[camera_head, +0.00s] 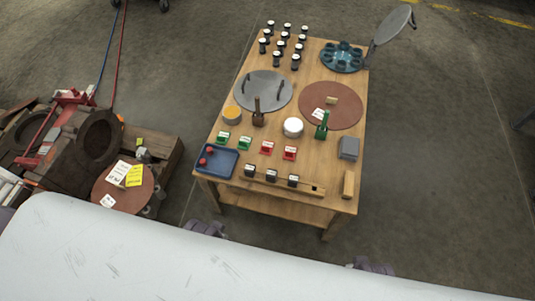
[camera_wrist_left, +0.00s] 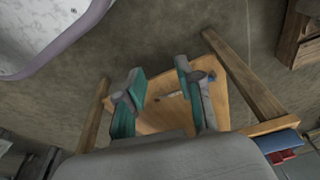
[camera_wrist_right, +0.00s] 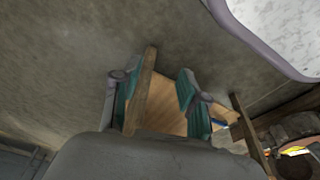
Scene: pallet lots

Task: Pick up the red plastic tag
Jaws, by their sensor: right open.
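Two red tags, the left one (camera_head: 267,148) and the right one (camera_head: 290,153), stand side by side with white labels on the wooden table (camera_head: 335,190) in the head view. I cannot tell which one is meant. My left gripper (camera_wrist_left: 160,72) is open and empty in its wrist view, with table legs and the lower shelf beyond its fingers. My right gripper (camera_wrist_right: 152,76) is open and empty, also facing the table's lower part. Both grippers are apart from the red tags. In the head view my body hides most of both arms.
Two green tags (camera_head: 244,143) stand left of the red ones. A blue tray (camera_head: 225,168) with red balls is at the front left corner, beside a wooden rail (camera_head: 270,187) with dark blocks. A cluttered pallet (camera_head: 165,150) lies left. The floor right of the table is clear.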

